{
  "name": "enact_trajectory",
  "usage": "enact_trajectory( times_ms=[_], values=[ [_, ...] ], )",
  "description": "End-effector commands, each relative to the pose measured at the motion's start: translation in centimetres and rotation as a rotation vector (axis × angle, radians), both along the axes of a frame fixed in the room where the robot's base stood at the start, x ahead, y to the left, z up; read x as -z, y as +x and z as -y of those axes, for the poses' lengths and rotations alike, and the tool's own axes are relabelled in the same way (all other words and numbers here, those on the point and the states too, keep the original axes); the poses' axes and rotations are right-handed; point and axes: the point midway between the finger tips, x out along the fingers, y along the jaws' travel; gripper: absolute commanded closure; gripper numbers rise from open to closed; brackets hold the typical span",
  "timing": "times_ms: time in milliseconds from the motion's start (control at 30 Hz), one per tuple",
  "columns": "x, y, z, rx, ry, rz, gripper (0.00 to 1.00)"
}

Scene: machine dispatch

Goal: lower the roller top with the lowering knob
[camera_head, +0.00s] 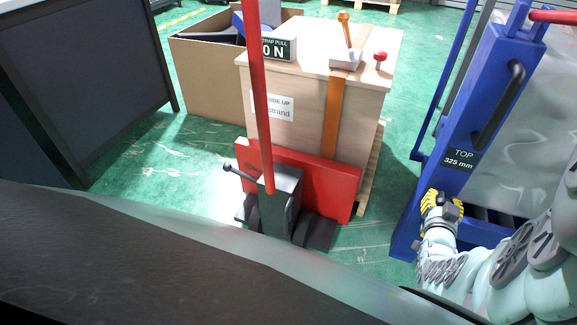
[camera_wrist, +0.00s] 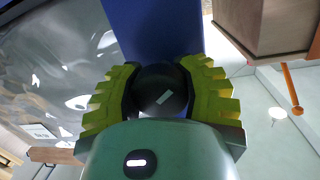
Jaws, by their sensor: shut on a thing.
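The lowering knob (camera_wrist: 160,90) is black and round with a white line on its face. In the wrist view it sits between the yellow fingers of my gripper (camera_wrist: 158,82), which is shut on it. In the head view my gripper (camera_head: 441,206) is at the lower front of the blue frame (camera_head: 420,212), and the knob is hidden behind the fingers. A dark label (camera_head: 461,160) on the frame reads TOP 325 mm. The roller top is mostly hidden; dark parts (camera_head: 487,214) show below a silver wrapped load (camera_head: 518,160).
A wooden crate (camera_head: 300,85) with an orange strap stands left of the frame. A red and black pallet truck (camera_head: 285,200) is in front of it. An open cardboard box (camera_head: 205,80) is behind. Green floor (camera_head: 395,165) is clear between crate and frame.

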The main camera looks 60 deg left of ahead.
Motion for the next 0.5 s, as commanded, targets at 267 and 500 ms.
enact_trajectory(
  times_ms=[267, 500],
  values=[
    [-1.29, 0.43, -0.31, -0.002, 0.052, 0.01, 1.0],
    [-1.28, 0.46, -0.3, -0.002, 0.074, -0.005, 1.0]
  ],
)
